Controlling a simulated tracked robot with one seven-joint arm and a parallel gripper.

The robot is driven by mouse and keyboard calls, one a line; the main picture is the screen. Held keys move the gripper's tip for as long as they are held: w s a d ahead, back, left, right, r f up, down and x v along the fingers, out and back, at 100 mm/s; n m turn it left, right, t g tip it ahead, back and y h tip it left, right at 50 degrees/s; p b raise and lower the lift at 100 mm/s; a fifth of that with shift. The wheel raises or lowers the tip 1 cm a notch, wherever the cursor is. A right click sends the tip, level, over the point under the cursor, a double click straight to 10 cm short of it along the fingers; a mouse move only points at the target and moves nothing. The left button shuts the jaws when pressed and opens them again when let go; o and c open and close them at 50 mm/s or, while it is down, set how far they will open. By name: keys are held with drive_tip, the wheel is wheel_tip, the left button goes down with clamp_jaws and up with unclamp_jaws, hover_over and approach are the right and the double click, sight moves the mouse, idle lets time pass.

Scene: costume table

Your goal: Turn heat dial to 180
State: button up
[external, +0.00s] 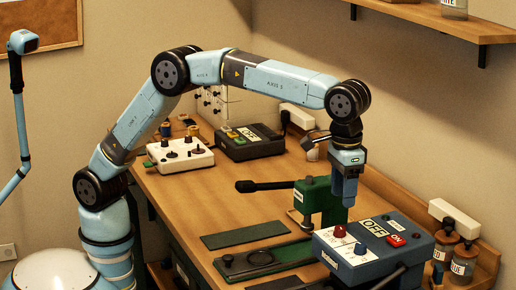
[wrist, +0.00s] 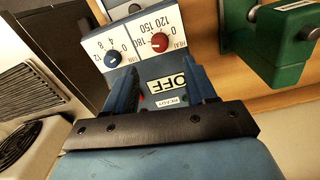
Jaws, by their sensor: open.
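The heat dial is a red knob (wrist: 160,42) on a white panel marked HEAT, 120, 150 and 180, at the top of the wrist view. It also shows on the blue press box in the external view (external: 340,232). A pale mark shows on the knob, but the value it points to is too small to read surely. A dark blue dial (wrist: 112,59), with numbers up to 12, sits beside it. My gripper (external: 348,203) is open and empty, pointing down above the box. Its fingers (wrist: 161,80) are apart in the wrist view, short of the red knob and not touching it.
The box carries an OFF sign (external: 373,227) and a red button (external: 396,240). A green clamp press (external: 318,198) with a black lever stands close behind it. Brown bottles (external: 464,258) are at right. A white control box (external: 180,157) is farther back.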

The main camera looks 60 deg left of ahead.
drive_tip(key=shift+r, duration=2.6)
